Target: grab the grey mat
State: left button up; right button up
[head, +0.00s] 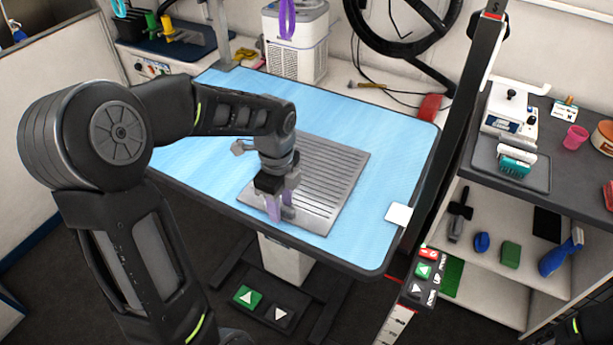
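The grey mat (335,165) is a ribbed rectangle lying flat on the blue top of the grooming table (400,130). My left gripper (280,212) points down over the near left part of the mat, close to its front edge. Its fingers hide a small piece of the mat. I cannot tell whether the fingertips touch the mat or how far apart they are. My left arm covers the mat's far left corner. My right gripper is not in view.
A white square (398,214) lies at the table's right edge. A black upright post (455,140) stands right of the table, before a shelf unit (500,278) with brushes and bottles. A white canister (297,45) stands behind the table. The table's right side is mostly clear.

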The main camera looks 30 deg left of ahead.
pick_arm(q)
grip_shut()
dwell(0.6)
